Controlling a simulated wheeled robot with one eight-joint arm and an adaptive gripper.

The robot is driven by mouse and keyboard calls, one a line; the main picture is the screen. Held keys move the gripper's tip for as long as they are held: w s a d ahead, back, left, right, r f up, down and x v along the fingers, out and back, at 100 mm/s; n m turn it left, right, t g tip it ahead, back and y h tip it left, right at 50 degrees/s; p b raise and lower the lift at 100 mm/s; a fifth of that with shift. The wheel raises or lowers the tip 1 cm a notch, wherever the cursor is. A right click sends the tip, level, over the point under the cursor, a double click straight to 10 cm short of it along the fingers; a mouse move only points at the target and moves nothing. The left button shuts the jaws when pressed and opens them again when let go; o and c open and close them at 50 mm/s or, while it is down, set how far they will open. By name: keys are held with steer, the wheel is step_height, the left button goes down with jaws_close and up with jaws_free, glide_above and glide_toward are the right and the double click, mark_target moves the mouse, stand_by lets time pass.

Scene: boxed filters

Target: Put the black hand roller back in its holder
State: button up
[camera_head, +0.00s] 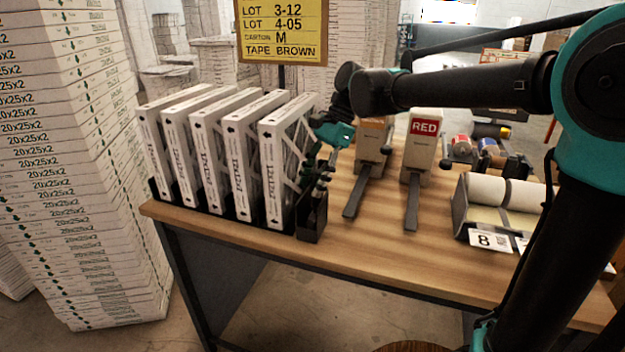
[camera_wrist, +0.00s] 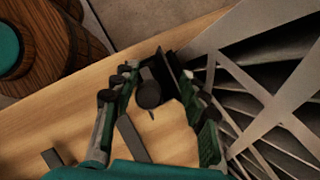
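My gripper (camera_head: 318,192) points down over the black holder (camera_head: 311,222) at the front right end of the row of filters. In the wrist view my gripper (camera_wrist: 158,75) has its fingers spread, so it looks open. A dark round piece, which seems to be the black hand roller (camera_wrist: 149,94), lies between the fingers, with a gap to the right finger. The black holder (camera_wrist: 171,62) shows just beyond it. I cannot tell how deep the roller sits in the holder. In the head view the fingers hide the roller.
Boxed filters (camera_head: 243,158) stand close on the left of my gripper. Dispensers with dark levers, one labelled RED (camera_head: 421,150), stand to the right. A tray of white rolls (camera_head: 488,190) is farther right. The table front (camera_head: 380,255) is clear.

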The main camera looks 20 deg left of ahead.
steer(key=shift+r, duration=0.55)
steer(key=v, duration=1.2)
steer(key=shift+r, duration=0.1)
